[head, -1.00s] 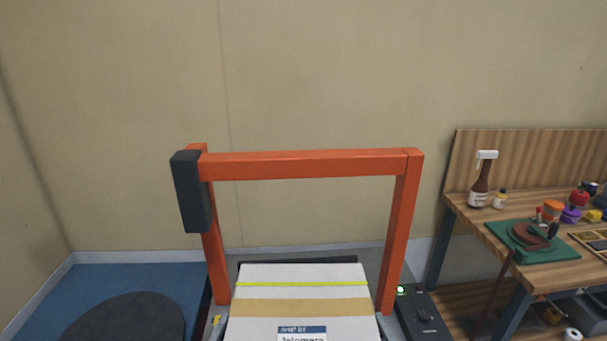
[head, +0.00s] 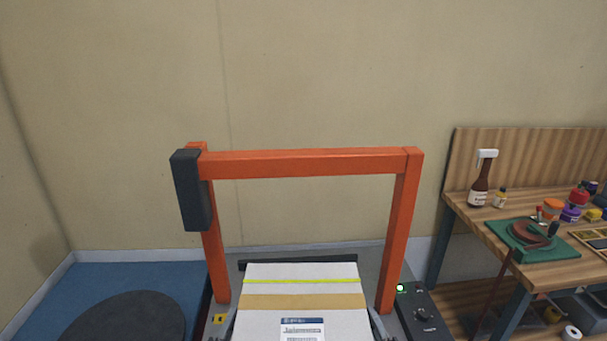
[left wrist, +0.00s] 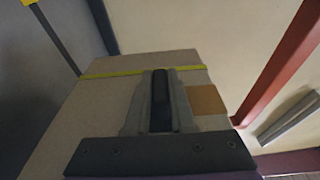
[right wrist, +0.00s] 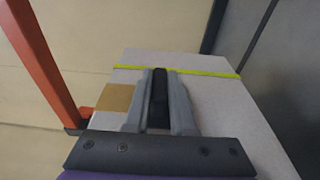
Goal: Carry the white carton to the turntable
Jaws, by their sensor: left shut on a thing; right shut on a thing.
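The white carton (head: 262,272) is at the bottom middle of the head view, with a yellow-green strap, a tan tape band and a blue-and-white label on top. My left gripper (left wrist: 160,100) is shut on one side of it in the left wrist view. My right gripper (right wrist: 158,100) is shut on the opposite side in the right wrist view. In the head view only grey bits of the grippers show beside the carton. Its underside is hidden, so I cannot tell whether it rests on anything. The turntable, a dark round disc (head: 125,322), is at lower left, empty where visible.
An orange arch (head: 300,163) with a dark box on its left post stands around the carton's far end. A control box (head: 424,314) with a green light is right of it. A blue mat (head: 85,280) lies around the turntable. A cluttered wooden bench (head: 470,214) is at right.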

